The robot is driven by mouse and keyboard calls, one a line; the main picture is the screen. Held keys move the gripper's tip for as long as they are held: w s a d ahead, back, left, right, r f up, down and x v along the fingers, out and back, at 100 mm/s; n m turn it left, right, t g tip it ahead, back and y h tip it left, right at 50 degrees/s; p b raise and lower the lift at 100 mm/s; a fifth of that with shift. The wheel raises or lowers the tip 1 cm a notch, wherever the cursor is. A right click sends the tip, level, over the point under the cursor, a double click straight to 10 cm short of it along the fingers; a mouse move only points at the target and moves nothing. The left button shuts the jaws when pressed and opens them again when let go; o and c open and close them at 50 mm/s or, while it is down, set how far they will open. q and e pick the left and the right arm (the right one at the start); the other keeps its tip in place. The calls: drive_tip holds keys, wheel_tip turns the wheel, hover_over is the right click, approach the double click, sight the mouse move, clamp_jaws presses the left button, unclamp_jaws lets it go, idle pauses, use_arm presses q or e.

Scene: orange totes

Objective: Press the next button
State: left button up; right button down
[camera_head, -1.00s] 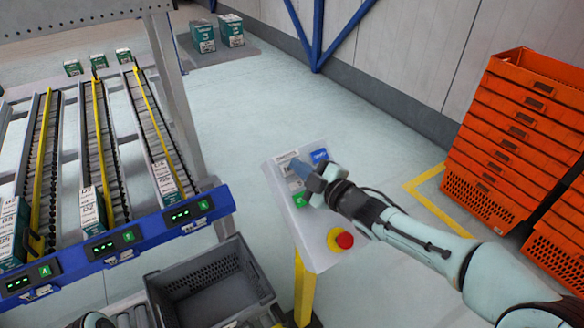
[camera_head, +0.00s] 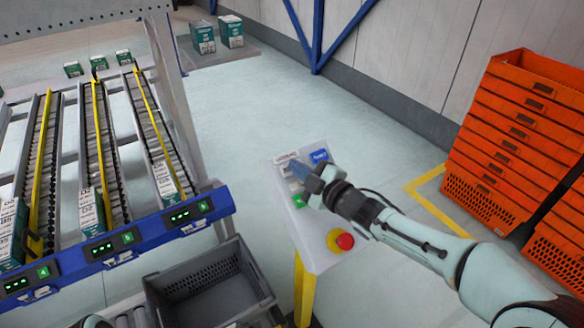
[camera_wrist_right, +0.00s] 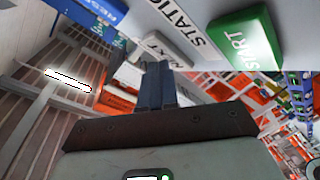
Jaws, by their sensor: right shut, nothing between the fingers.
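The sloped light-grey control panel (camera_head: 318,241) stands on a yellow post in the head view. A blue button (camera_head: 319,156) is at the panel's top. My left gripper is out of view.
A red emergency stop (camera_head: 345,241) on a yellow base is low on the panel. A grey crate (camera_head: 169,312) stands left of the post, by the flow rack with its blue rail (camera_head: 150,228). Orange totes (camera_head: 500,150) are stacked at right. The floor behind the panel is clear.

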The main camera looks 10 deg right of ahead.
use_arm(q)
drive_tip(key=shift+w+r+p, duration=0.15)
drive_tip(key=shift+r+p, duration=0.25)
drive_tip(key=shift+p, duration=0.05)
use_arm(e)
drive_tip(key=shift+s+d+r, duration=0.25)
drive_tip(key=shift+s+r, duration=0.3)
drive_tip(key=shift+r, duration=0.1)
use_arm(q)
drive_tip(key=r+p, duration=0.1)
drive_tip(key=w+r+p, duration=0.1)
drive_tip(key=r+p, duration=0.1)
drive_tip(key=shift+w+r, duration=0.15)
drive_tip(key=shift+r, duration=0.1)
use_arm(e)
drive_tip(key=s+r, duration=0.1)
drive_tip(key=r, duration=0.1)
drive_tip(key=s+d+r, duration=0.1)
drive_tip(key=s+r, duration=0.1)
drive_tip(key=shift+s+d+r, duration=0.15)
drive_tip(key=shift+s+r, duration=0.15)
